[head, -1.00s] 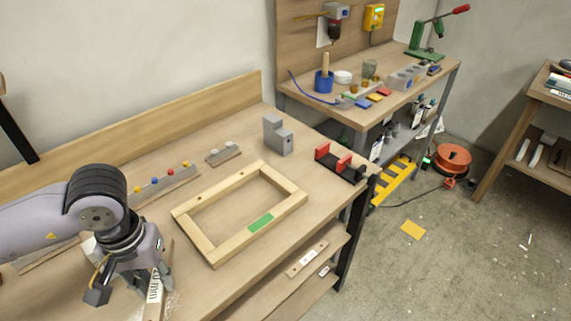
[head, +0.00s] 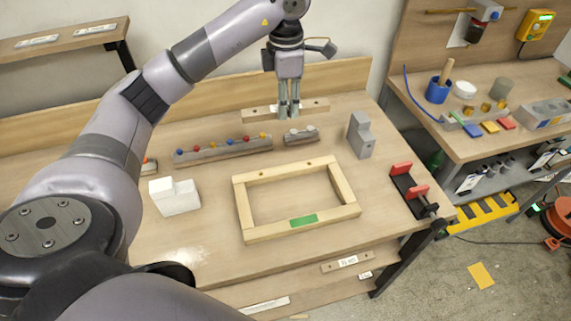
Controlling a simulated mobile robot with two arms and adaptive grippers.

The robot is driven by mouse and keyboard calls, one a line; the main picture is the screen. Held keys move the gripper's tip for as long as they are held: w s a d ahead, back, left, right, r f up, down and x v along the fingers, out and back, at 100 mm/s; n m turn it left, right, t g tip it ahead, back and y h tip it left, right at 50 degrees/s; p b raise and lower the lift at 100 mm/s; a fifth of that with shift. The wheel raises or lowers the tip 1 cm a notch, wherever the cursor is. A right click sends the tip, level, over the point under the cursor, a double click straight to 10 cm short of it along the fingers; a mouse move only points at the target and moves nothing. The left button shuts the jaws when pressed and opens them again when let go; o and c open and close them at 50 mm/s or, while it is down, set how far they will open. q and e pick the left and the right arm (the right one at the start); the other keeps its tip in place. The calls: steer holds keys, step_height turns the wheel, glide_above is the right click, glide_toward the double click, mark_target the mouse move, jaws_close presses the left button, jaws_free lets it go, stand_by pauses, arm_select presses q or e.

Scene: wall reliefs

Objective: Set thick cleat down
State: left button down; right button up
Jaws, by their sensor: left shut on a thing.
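The thick cleat (head: 257,115) is a pale wooden bar with dark holes, seen near the back of the workbench in the head view. My left gripper (head: 289,112) points down and is shut on its middle. The bar lies roughly level, along the backboard. I cannot tell whether it touches the bench top. The fingers hide part of its middle. My right gripper is not in view.
A wooden frame (head: 242,206) with a green patch lies on the workbench (head: 220,255). A rail with coloured knobs (head: 221,147), a small grey rail (head: 301,137), a grey stepped block (head: 361,137), a white stepped block (head: 175,198) and a red-jawed fixture (head: 409,188) surround it.

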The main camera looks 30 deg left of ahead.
arm_select(q)
steer(key=shift+w+a+f+n, duration=0.1)
steer(key=shift+f+n, duration=0.05)
steer(key=shift+n, duration=0.15)
steer(key=p, duration=0.3)
glide_above(285, 169)
step_height(285, 169, down, 14)
steer(key=shift+f, duration=0.2)
step_height(285, 169, down, 5)
steer(key=shift+r+p, duration=0.15)
steer(key=shift+p, duration=0.25)
steer(key=shift+f, duration=0.2)
steer(key=shift+w, duration=0.1)
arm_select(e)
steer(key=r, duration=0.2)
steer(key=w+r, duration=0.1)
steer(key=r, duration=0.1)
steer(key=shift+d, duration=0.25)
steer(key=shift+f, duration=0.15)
